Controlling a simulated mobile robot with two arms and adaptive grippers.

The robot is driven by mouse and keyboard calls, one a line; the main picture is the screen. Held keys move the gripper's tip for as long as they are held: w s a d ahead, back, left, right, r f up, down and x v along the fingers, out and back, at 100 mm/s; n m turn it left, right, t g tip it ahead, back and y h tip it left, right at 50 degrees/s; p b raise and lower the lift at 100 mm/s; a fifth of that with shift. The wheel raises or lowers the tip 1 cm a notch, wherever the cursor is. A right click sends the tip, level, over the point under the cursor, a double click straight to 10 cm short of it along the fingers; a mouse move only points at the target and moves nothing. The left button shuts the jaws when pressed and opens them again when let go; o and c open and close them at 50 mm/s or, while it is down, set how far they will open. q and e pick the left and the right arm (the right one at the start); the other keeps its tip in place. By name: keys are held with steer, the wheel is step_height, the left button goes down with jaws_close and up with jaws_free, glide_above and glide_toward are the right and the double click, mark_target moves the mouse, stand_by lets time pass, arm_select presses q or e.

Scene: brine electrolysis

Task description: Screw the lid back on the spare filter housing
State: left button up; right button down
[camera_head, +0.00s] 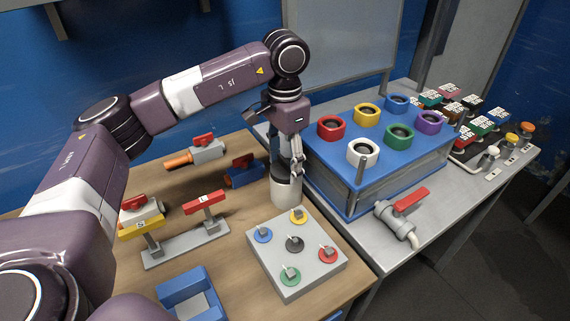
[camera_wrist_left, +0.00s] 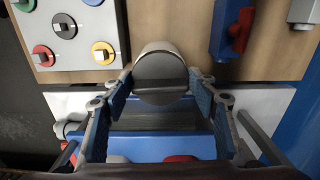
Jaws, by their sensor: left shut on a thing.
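The spare filter housing (camera_head: 285,193) is a pale upright cylinder on the wooden table, beside the blue-topped box. In the left wrist view its pale wall (camera_wrist_left: 158,46) shows behind a dark grey round lid (camera_wrist_left: 160,69) with a raised bar across it. My left gripper (camera_head: 293,165) points down over the housing, its fingers shut on the lid from both sides. In the left wrist view the fingertips (camera_wrist_left: 160,83) flank the lid. The lid appears to be at the housing's top; I cannot tell how tightly it sits. My right gripper is out of view.
A blue-topped box (camera_head: 345,185) with several coloured rings stands close right of the housing. A grey panel (camera_head: 270,243) with coloured knobs lies in front. Valves with red handles (camera_head: 204,200) lie to the left. A red-handled tap (camera_head: 410,200) is on the grey bench.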

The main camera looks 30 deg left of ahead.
arm_select(q)
steer(key=shift+m, duration=0.4)
steer(key=o, duration=1.5)
steer(key=shift+d, duration=0.1)
step_height(320, 180, up, 12)
steer(key=shift+r, duration=0.1)
